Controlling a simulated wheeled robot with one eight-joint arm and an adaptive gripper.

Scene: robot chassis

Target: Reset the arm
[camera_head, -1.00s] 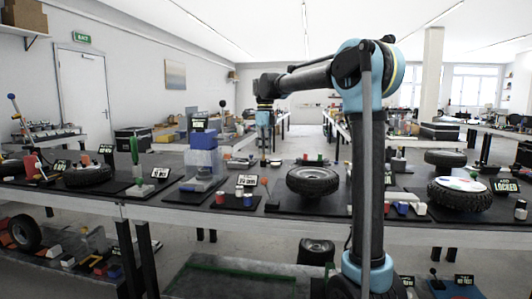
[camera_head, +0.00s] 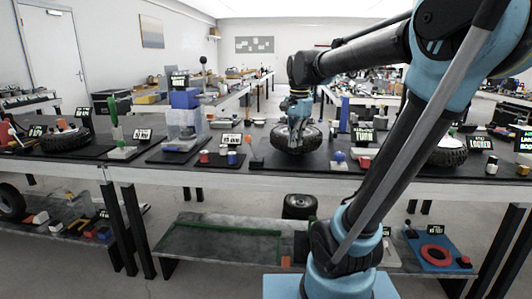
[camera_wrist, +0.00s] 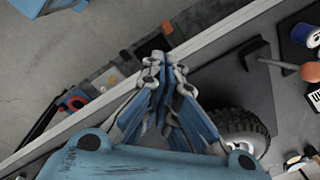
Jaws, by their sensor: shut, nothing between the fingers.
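My gripper (camera_head: 296,122) hangs pointing down from my blue and black arm (camera_head: 385,150), in front of or over the black tire (camera_head: 310,137) on the long table. In the wrist view my gripper (camera_wrist: 163,68) has its blue finger links drawn together, shut and empty. The tire (camera_wrist: 240,130) shows there to the right of the fingers, apart from them in the picture. My arm leans up to the right from its blue base, then reaches back left to the gripper. The height of the fingertips above the table is hard to tell.
The long table (camera_head: 220,172) carries black mats, small parts and signs. Blue boxes (camera_head: 185,98) stand left of the tire. A lower shelf (camera_head: 225,243) holds a green-edged tray. A red ring on a blue plate (camera_head: 435,254) lies at lower right.

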